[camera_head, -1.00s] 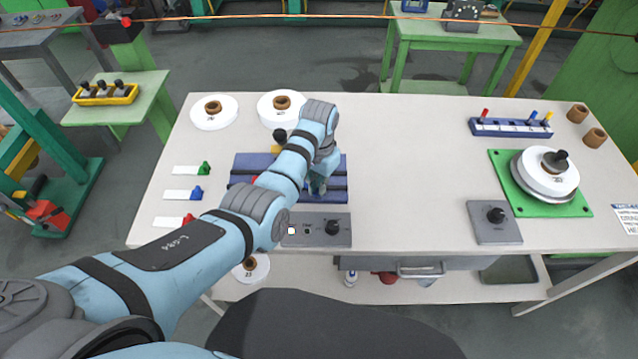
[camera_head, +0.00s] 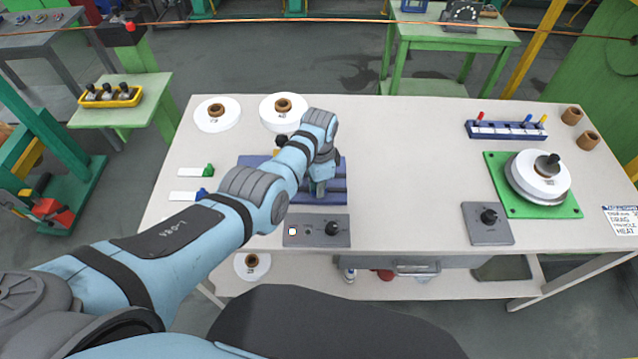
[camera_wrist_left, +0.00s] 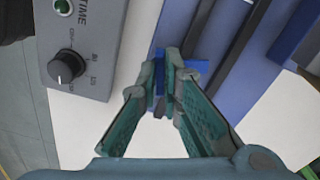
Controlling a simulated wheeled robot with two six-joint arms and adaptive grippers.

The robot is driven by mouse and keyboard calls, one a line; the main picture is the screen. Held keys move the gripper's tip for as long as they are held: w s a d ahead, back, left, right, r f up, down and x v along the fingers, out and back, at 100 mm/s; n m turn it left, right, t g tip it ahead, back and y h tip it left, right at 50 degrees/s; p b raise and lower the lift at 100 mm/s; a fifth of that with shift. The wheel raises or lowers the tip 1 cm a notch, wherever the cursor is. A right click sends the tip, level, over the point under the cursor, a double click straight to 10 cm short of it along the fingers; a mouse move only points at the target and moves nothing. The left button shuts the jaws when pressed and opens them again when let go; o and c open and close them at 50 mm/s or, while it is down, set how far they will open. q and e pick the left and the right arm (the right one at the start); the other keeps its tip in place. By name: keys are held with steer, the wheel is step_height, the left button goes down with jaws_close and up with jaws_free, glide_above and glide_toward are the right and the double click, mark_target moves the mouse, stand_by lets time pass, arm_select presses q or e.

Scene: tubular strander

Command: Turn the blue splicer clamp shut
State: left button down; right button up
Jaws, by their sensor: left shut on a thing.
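The blue splicer (camera_head: 334,198) lies on the white bench, largely covered by my left arm in the head view. My left gripper (camera_head: 318,190) points down at its near right part. My right gripper is in neither view.
A grey timer box (camera_head: 296,241) with a black knob sits just in front of the splicer; it is also close by in the left wrist view (camera_wrist_left: 92,30). White spools (camera_head: 216,118) stand behind. Green (camera_head: 208,170) and blue (camera_head: 202,195) tagged strips lie left. The bench centre is clear.

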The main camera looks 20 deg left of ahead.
arm_select(q)
steer(key=m, duration=0.3)
steer(key=shift+w+r+p, duration=0.1)
steer(key=shift+p, duration=0.2)
steer(key=shift+m, duration=0.5)
steer(key=c, duration=1.8)
jaws_free()
steer(key=shift+o, duration=0.2)
